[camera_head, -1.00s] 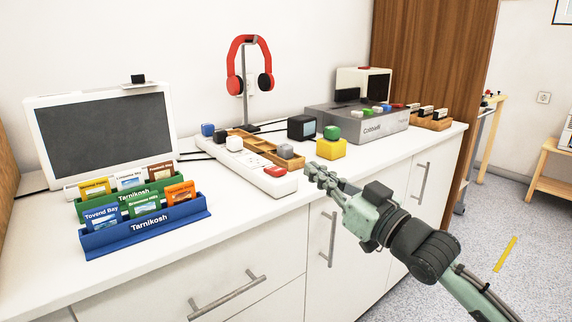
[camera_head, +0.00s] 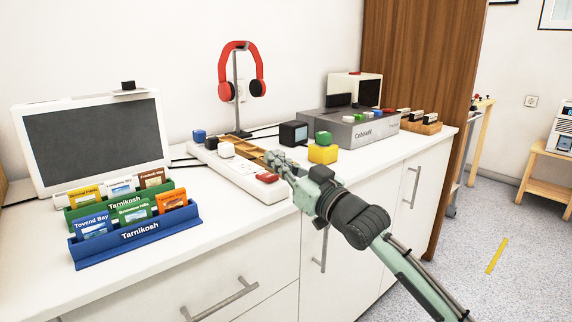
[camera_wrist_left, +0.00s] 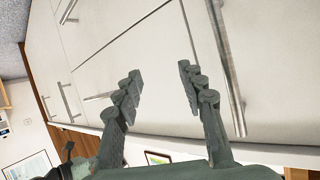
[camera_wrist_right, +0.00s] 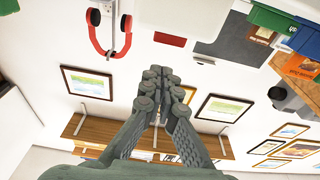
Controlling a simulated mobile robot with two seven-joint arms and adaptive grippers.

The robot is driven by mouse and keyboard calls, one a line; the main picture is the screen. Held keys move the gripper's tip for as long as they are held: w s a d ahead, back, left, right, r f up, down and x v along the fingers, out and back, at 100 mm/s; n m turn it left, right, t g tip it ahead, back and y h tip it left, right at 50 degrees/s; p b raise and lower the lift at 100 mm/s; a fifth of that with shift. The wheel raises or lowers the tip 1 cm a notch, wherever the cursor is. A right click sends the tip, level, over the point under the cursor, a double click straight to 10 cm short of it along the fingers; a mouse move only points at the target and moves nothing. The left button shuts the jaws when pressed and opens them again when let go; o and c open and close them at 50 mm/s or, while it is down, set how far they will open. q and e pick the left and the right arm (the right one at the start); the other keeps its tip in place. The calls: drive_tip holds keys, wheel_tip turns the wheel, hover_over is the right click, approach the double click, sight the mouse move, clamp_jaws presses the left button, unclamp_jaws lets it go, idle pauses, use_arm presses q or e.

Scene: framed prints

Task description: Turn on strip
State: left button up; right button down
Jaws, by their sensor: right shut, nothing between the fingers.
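A white power strip (camera_head: 262,190) lies on the counter, with a red switch (camera_head: 266,177) at its near end. My right gripper (camera_head: 275,158) is shut and empty. Its fingertips appear just behind and above the red switch in the head view; I cannot tell whether they touch the strip. In the right wrist view the closed fingers (camera_wrist_right: 157,75) show, with a red rectangle (camera_wrist_right: 170,39) beyond them that I cannot identify for sure. My left gripper (camera_wrist_left: 160,78) is open and empty in front of the cabinet fronts, outside the head view.
To the right are a yellow block (camera_head: 323,154), a dark cube (camera_head: 293,134) and a grey box (camera_head: 350,128). A blue card holder (camera_head: 140,235) and a monitor (camera_head: 90,138) stand left.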

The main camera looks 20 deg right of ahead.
sight(278, 186)
use_arm(q)
drive_tip(key=shift+w+d+r+t+h, duration=0.2)
drive_tip(key=shift+d+r+t, duration=0.15)
drive_tip(key=shift+d+r, duration=0.25)
drive_tip(key=shift+w+d+r+t+h, duration=0.2)
drive_tip(key=shift+d+r+t, duration=0.2)
drive_tip(key=shift+r, duration=0.25)
use_arm(e)
drive_tip(key=shift+s+d+f, duration=0.1)
drive_tip(key=shift+s+f, duration=0.05)
drive_tip(key=shift+f, duration=0.6)
drive_tip(key=shift+s+d+f, duration=0.1)
drive_tip(key=shift+f, duration=0.6)
